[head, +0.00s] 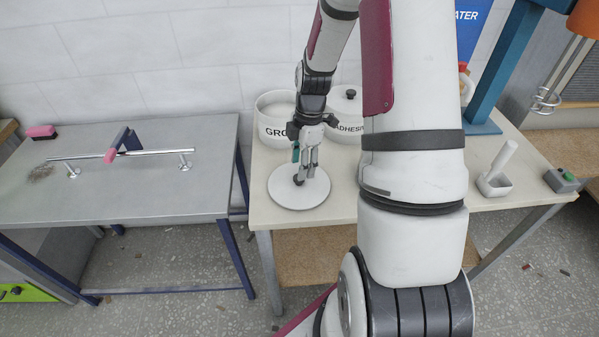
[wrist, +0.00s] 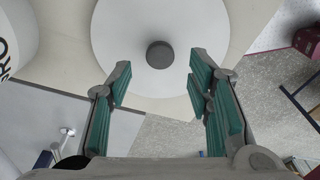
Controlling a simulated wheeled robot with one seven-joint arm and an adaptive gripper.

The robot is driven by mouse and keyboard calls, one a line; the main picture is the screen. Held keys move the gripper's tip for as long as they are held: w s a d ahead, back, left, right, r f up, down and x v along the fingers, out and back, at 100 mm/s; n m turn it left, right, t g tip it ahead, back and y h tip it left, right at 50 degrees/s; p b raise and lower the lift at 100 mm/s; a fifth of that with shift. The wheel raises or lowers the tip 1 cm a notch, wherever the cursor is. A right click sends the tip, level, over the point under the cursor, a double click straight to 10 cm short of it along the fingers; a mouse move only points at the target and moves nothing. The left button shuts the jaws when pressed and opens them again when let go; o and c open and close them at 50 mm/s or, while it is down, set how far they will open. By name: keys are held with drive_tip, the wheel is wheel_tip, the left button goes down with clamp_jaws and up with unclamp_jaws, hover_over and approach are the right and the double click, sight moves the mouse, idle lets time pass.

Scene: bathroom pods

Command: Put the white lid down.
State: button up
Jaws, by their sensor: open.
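The white lid (head: 287,193) is a flat round disc with a dark knob. It appears to lie flat on the cream table, close to the front edge. In the wrist view the lid (wrist: 120,40) fills the upper middle, and its grey knob (wrist: 160,54) shows whole. My gripper (head: 306,168) points down over the lid. In the wrist view my gripper (wrist: 160,80) is open, with green-padded fingers apart on either side below the knob. The fingers do not appear to touch the knob, and nothing is held.
An open white pot marked GRO (head: 272,130) stands behind the lid. A lidded pot marked ADHESIVE (head: 346,128) stands beside it, partly hidden by my arm. The cream table (head: 262,212) has little room in front of the lid. A grey table (head: 130,205) stands left across a gap.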

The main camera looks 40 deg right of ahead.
drive_tip(key=s+a+r+m+h, duration=0.1)
drive_tip(key=a+r+m, duration=0.1)
drive_tip(key=r, duration=0.6)
drive_tip(key=s+a+r+m, duration=0.1)
drive_tip(key=a+r, duration=0.2)
drive_tip(key=r, duration=0.5)
drive_tip(key=s+a+r+m+t, duration=0.4)
drive_tip(key=s+a+r+m, duration=0.8)
drive_tip(key=s, duration=0.3)
drive_tip(key=shift+s+a+r+t, duration=0.2)
drive_tip(key=shift+s+a+t, duration=0.15)
drive_tip(key=shift+a, duration=0.4)
